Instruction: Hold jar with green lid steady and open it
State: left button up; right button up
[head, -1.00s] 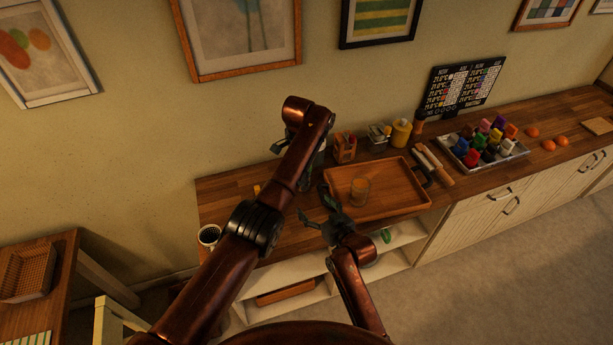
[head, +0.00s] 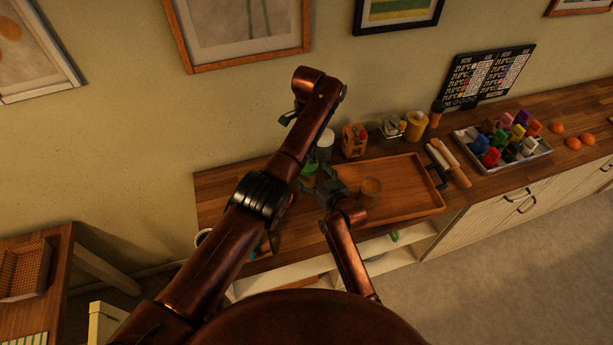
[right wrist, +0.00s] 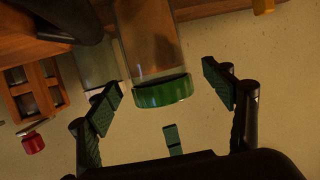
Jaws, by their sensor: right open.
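The jar with the green lid (head: 308,171) stands on the wooden counter, left of the tray and partly hidden by my left arm. In the right wrist view its green lid (right wrist: 163,92) and clear glass body (right wrist: 150,42) appear upside down. My right gripper (head: 328,188) is open, close to the jar on its right side. In the right wrist view the lid shows ahead, between the spread fingers of this gripper (right wrist: 162,80), with gaps on both sides. Only a dark bit of my left gripper (head: 289,117) shows beside its wrist, above the counter; its fingers are hidden.
A wooden tray (head: 415,170) holding an amber glass (head: 371,192) lies right of the jar. Behind stand a white cylinder (head: 325,143), an orange caddy (head: 354,141) and a yellow container (head: 416,125). The wall is close behind.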

jog(key=shift+x, duration=1.85)
jog(key=shift+s+d, duration=0.2)
jog(key=shift+r, duration=0.1)
jog(key=shift+c, duration=0.7)
jog(key=shift+w+f, duration=0.15)
jog(key=shift+f, duration=0.05)
jog(key=c, duration=0.5)
jog(key=shift+r, duration=0.1)
jog(key=c, duration=1.1)
jog(key=o, duration=1.7)
jog(key=shift+s, duration=0.2)
